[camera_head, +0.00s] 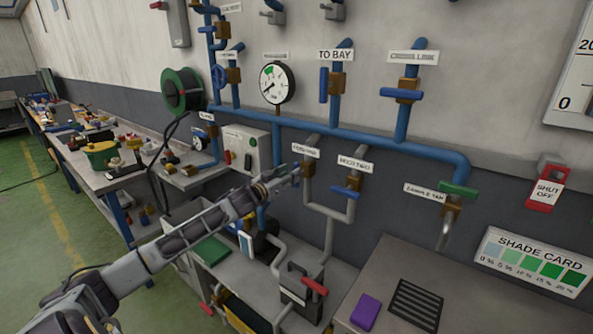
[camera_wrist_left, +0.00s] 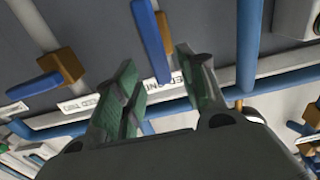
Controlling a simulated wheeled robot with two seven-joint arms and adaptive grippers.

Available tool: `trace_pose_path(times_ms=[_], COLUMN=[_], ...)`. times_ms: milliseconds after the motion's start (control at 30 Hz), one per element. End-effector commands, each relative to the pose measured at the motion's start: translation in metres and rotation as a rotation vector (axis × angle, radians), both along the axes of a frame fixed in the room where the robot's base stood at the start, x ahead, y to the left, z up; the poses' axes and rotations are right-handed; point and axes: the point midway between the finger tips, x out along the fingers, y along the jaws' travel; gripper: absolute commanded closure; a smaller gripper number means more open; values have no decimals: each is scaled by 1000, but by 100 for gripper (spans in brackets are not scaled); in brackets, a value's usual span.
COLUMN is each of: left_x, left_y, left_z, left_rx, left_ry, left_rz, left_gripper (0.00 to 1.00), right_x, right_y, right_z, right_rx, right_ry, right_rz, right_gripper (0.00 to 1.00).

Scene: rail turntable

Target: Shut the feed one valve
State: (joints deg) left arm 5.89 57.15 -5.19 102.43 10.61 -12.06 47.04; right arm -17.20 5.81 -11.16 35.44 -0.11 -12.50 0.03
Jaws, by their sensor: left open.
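The feed one label (camera_head: 306,151) is on the wall pipework left of the feed two label (camera_head: 355,164). In the left wrist view the feed one valve has a blue lever (camera_wrist_left: 151,40) lying roughly along its pipe, with a brass body (camera_wrist_left: 166,33) partly behind it. My left gripper (camera_head: 293,174) is open in front of this valve and mostly hides it in the head view. In the left wrist view the lever appears between the fingertips of the gripper (camera_wrist_left: 158,66). Contact cannot be told. My right gripper is not in view.
The feed two valve (camera_head: 346,192) sits close on the right, its blue lever across its pipe. A blue main pipe (camera_head: 330,132) runs above. A grey box with a red lever (camera_head: 314,286) stands below. A control box (camera_head: 245,147) is on the left.

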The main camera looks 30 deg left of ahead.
Motion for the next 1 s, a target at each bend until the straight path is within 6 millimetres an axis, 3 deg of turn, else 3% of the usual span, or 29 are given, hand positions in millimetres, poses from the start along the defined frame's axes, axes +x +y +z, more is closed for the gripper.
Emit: trace_pose_path(times_ms=[400,1000], left_x=[20,46], left_y=[-1,-4], left_z=[2,1], left_rx=[1,0], left_ry=[-2,-1], left_rz=[0,0], left_gripper=[59,59], right_x=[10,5], right_y=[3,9], right_z=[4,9], right_rx=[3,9], right_ry=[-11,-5], right_rz=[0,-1], right_gripper=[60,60])
